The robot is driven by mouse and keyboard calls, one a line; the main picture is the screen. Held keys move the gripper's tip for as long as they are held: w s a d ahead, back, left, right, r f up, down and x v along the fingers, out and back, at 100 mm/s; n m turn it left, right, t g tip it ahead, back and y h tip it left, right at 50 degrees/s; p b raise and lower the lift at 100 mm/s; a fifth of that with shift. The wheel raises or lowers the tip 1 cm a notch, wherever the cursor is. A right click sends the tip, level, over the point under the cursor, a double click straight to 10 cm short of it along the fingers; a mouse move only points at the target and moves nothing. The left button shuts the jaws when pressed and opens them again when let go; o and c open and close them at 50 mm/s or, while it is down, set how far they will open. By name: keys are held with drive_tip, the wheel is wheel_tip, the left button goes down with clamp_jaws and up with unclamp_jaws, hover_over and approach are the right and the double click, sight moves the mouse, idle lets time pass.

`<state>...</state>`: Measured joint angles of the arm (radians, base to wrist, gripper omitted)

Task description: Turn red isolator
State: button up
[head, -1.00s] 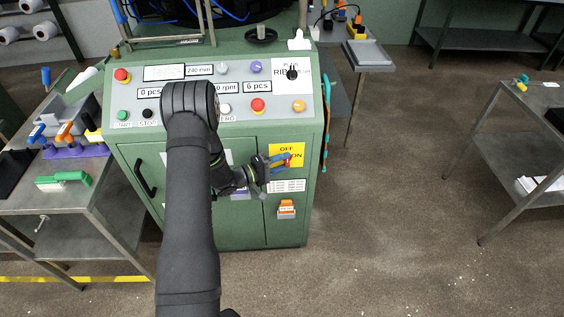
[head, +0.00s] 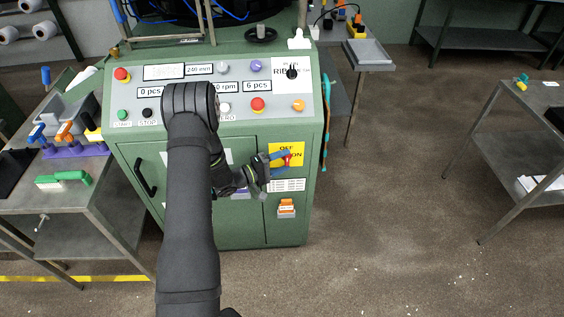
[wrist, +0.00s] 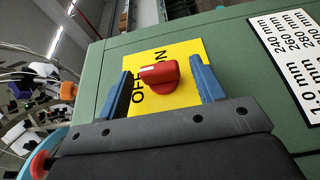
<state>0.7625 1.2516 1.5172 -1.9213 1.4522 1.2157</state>
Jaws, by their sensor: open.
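The red isolator knob (wrist: 160,74) sits on a yellow plate (wrist: 188,98) marked OFF and ON, on the green cabinet front. In the wrist view its white mark lies at the knob's left end. My gripper (wrist: 163,85) is open, with one blue finger on each side of the knob and a visible gap to both. In the head view my gripper (head: 284,160) is at the yellow plate (head: 290,148), and its fingers partly cover the red knob (head: 287,160). Whether the fingertips reach past the knob's face cannot be told.
A white label with lengths (wrist: 292,58) is beside the plate. An orange-and-white switch (head: 287,207) is lower on the cabinet. The control panel (head: 180,92) with several buttons is above. Side tables stand left and right; floor on the right is clear.

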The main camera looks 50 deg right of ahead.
drive_tip(key=v, duration=1.7)
drive_tip(key=shift+a, duration=0.25)
drive_tip(key=x, duration=1.7)
drive_tip(key=shift+d, duration=0.3)
